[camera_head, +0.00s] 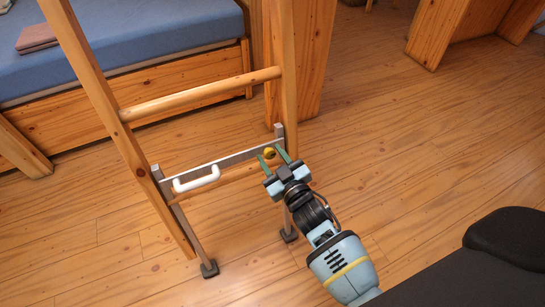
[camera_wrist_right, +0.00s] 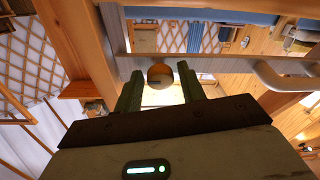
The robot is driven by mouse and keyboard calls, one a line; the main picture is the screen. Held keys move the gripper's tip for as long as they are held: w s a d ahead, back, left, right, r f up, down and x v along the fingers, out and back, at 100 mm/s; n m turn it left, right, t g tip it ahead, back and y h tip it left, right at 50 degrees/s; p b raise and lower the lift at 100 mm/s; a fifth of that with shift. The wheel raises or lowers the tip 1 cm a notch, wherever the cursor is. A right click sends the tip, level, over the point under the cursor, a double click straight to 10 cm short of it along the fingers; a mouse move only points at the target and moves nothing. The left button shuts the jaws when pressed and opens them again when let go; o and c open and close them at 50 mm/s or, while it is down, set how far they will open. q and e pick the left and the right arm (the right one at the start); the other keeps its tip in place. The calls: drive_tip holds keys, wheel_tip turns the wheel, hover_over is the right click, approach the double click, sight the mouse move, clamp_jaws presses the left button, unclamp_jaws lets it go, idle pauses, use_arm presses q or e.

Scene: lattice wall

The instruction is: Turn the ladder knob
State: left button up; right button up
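In the right wrist view the knob (camera_wrist_right: 160,75) sits between the tips of the open gripper (camera_wrist_right: 159,82), with a narrow gap visible on both sides. My left gripper is not in view.
A white handle (camera_head: 197,179) is fixed to the crossbar left of the knob. The wooden ladder (camera_head: 200,95) stands before a bed with a blue mattress (camera_head: 120,40). The plank floor (camera_head: 410,140) to the right is clear.

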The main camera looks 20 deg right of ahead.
drive_tip(key=c, duration=0.7)
